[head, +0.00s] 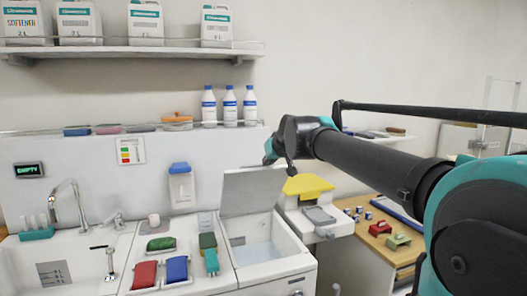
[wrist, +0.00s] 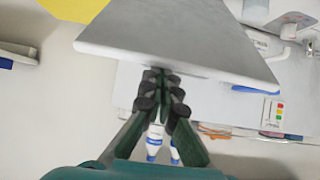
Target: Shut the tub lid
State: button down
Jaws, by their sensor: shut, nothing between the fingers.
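The white tub (head: 290,262) stands in the counter in the head view, its opening showing a pale blue inside. Its flat grey lid (head: 250,192) is raised, standing steeply along the back of the opening. My gripper (head: 279,160) is just above the lid's upper right corner in the head view. In the wrist view the lid (wrist: 175,38) fills the upper middle, and my gripper's dark fingertips (wrist: 160,78) are together, empty, right at its near edge. I cannot tell whether they touch it.
A yellow-topped white container (head: 308,186) stands right of the tub. Red (head: 144,275) and blue (head: 177,269) items lie left of it. White bottles (head: 230,106) stand on the ledge behind. A sink with a tap (head: 75,205) is at far left.

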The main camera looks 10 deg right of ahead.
jog(key=s+d+f+t, duration=0.1)
jog(key=s+f, duration=0.3)
jog(key=f, duration=0.3)
jog(key=s+d+f+t, duration=0.1)
jog(key=s+f, duration=0.4)
jog(key=f, duration=0.2)
jog(key=s+f+t, duration=0.1)
jog(key=s+f, duration=0.4)
jog(key=f, duration=0.2)
jog(key=shift+d+f+y, duration=0.1)
jog(key=shift+d+y, duration=0.2)
jog(key=shift+d, duration=0.1)
jog(key=shift+s+f, duration=0.2)
jog(key=shift+f, duration=1)
jog(key=shift+r, duration=0.1)
